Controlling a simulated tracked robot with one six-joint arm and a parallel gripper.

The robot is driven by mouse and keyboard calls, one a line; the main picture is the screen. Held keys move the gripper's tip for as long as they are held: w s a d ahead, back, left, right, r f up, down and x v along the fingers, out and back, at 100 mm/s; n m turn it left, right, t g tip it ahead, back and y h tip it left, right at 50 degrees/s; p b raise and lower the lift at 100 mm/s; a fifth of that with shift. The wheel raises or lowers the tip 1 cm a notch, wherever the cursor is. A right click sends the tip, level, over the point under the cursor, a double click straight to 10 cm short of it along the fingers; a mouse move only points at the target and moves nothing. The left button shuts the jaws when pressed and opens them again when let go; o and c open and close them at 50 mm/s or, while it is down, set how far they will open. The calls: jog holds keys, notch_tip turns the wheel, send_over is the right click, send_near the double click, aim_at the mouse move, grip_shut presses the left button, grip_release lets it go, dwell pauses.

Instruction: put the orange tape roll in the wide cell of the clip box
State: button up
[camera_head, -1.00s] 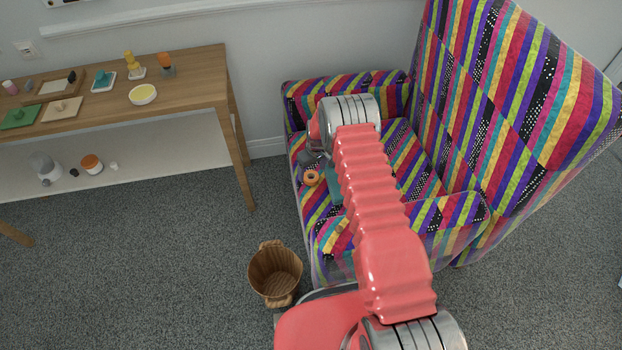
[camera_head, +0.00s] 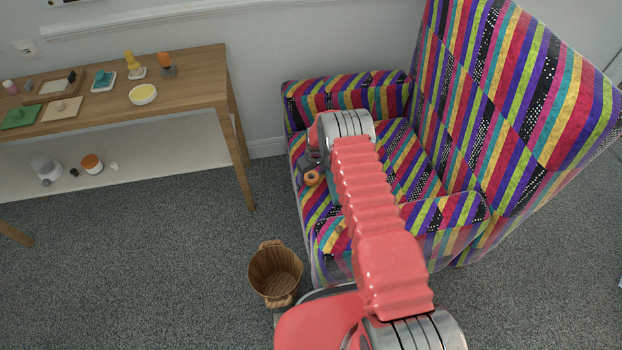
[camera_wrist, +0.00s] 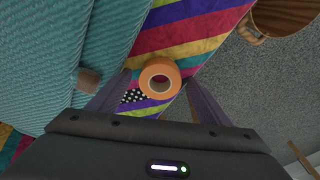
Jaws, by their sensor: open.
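The orange tape roll (camera_head: 311,182) lies on the striped armchair seat, near its left front edge. In the wrist view the orange tape roll (camera_wrist: 147,78) shows its round hole and sits between the two finger tips, flat on the striped cloth. My gripper (camera_wrist: 159,78) is open, with one finger on each side of the roll and a gap to each. In the head view my gripper (camera_head: 312,164) is partly hidden by my arm, right by the roll. I cannot pick out the clip box in either view.
Teal ribbed fabric (camera_wrist: 50,60) lies left of the roll, with a small brown piece (camera_wrist: 88,80) by it. A wooden basket (camera_head: 275,275) stands on the floor in front of the armchair (camera_head: 500,90). A wooden table (camera_head: 200,85) at left holds several craft items.

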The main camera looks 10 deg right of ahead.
jog(key=shift+c, duration=0.6)
jog(key=c, duration=1.1)
jog(key=shift+r, duration=0.1)
notch_tip(320, 180, up, 10)
dwell(0.6)
